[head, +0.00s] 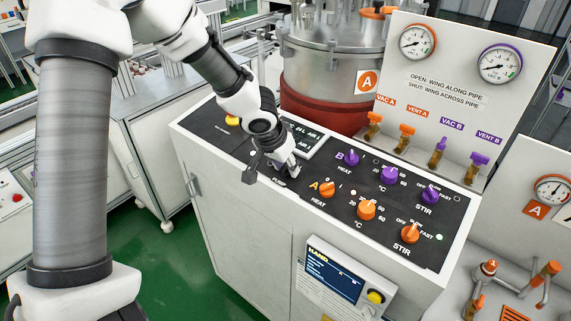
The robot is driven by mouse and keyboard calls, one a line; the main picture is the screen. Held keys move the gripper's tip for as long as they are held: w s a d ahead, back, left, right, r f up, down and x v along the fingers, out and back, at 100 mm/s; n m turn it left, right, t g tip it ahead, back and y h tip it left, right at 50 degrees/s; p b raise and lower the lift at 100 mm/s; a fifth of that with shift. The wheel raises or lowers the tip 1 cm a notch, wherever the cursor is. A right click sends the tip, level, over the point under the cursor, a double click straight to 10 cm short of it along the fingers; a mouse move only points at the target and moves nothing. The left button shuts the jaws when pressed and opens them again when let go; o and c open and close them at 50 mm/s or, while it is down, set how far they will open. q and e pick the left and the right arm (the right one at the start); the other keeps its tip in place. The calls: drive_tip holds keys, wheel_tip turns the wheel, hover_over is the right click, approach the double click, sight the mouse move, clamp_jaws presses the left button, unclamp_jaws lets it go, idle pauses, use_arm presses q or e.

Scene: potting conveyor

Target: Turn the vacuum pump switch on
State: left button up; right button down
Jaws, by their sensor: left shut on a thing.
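My left gripper (288,170) reaches down onto the black control panel (335,219), just above the PUMP label. Its fingertips are closed at the place of the vacuum pump switch. The switch is hidden by the fingers, so I cannot tell its position. My right gripper is not in view.
Orange knobs (366,209) and purple knobs (389,176) stand close to the right of the gripper. A yellow button (232,120) is at the panel's back left. Behind are a steel vessel (330,65) and a gauge board (460,55) with valves.

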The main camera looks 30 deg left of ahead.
use_arm(q)
drive_tip(key=shift+r+m+p, duration=0.2)
drive_tip(key=shift+m+p, duration=0.5)
drive_tip(key=shift+m, duration=0.2)
drive_tip(key=m+h+p, duration=0.1)
drive_tip(key=m+p, duration=0.2)
drive_tip(key=p, duration=0.2)
drive_tip(key=shift+a+m, duration=0.1)
drive_tip(key=shift+m, duration=0.3)
drive_tip(key=shift+f+m+g+h+p, duration=0.3)
drive_tip(key=shift+m+p, duration=0.3)
drive_tip(key=shift+p, duration=0.2)
drive_tip(key=o, duration=1.2)
drive_tip(key=shift+c, duration=0.2)
drive_tip(key=shift+w, duration=0.1)
drive_tip(key=v, duration=1.2)
